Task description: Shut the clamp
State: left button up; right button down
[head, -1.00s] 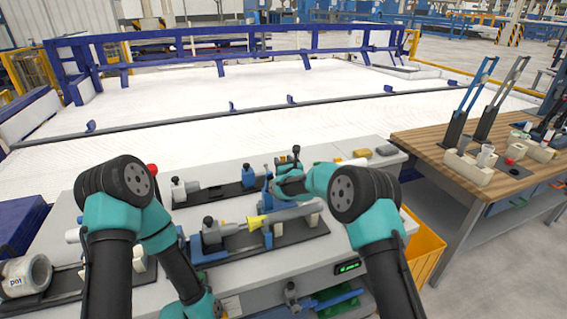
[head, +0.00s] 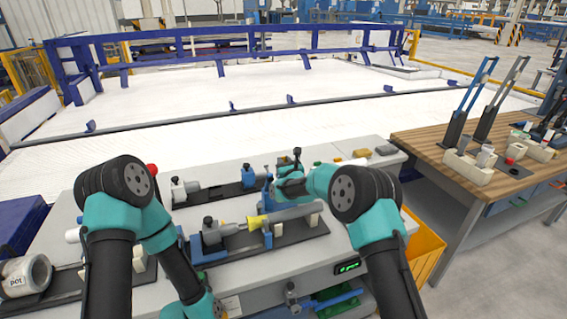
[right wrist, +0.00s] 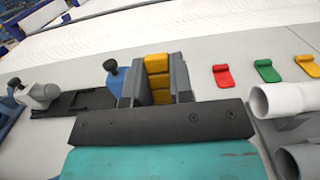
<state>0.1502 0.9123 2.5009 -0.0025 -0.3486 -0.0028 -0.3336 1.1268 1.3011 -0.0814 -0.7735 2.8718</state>
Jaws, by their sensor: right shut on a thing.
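The clamp's blue body (right wrist: 114,82) with a black knob shows in the right wrist view, just left of my right gripper (right wrist: 157,72). In that view my two grey fingers are close together, with a yellow ribbed piece between them. I cannot tell whether it is a finger pad or part of what is held. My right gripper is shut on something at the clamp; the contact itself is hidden. In the head view it is small and partly hidden beyond its teal wrist, near a black-topped lever (head: 297,155). My left gripper is out of view.
A wooden bench (head: 425,150) stands at the right.

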jog(key=shift+s+d+r+t+y, duration=0.1)
jog(key=shift+s+d+t+y, duration=0.15)
jog(key=shift+s+t, duration=0.3)
jog(key=shift+s+d+r+t+y, duration=0.1)
jog(key=shift+s+d+t+y, duration=0.15)
jog(key=shift+s+t, duration=0.25)
jog(key=c, duration=1)
grip_release()
jog(key=shift+s, duration=0.2)
jog(key=v, duration=1.7)
jog(key=shift+s+r, duration=0.1)
